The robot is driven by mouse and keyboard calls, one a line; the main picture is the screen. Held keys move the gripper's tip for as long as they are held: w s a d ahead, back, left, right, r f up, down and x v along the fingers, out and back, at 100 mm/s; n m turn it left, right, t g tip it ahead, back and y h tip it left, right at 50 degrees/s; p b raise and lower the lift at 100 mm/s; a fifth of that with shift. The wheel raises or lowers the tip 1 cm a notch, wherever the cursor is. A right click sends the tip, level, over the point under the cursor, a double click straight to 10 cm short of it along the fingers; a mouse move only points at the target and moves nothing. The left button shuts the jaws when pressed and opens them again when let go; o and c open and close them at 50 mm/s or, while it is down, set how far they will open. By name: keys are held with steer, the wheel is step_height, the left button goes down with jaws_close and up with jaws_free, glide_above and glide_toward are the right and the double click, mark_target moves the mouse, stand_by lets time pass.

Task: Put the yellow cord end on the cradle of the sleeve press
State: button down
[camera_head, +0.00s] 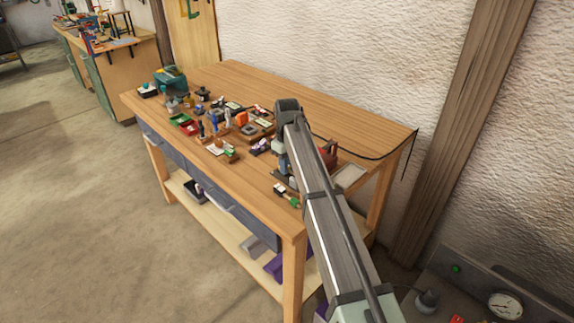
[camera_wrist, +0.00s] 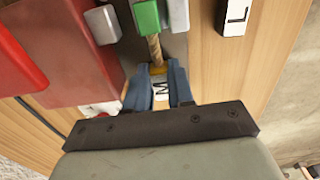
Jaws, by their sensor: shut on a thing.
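My gripper (camera_wrist: 159,68) shows in the wrist view with its two blue-grey fingers close together, shut on a small yellow piece, the yellow cord end (camera_wrist: 158,71). A tan, twisted length of cord (camera_wrist: 154,48) runs from it up toward a green block (camera_wrist: 146,15). A white piece with dark marks shows between the fingers. A red body with a flat dark-red side (camera_wrist: 75,50) stands at the left, apart from the fingers; it may be the sleeve press. It also shows in the head view (camera_head: 329,156), partly behind my arm. I cannot make out the cradle.
A grey block (camera_wrist: 102,24) is beside the red body. A white block marked L (camera_wrist: 237,16) lies at the upper right. In the head view, many small items crowd the left and middle of the wooden bench (camera_head: 350,118); its back right is mostly clear. A pale tray (camera_head: 349,177) is near the right end.

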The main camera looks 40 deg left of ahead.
steer(key=shift+f, duration=0.1)
steer(key=c, duration=1)
jaws_free()
step_height(320, 180, up, 12)
steer(key=shift+r, duration=0.15)
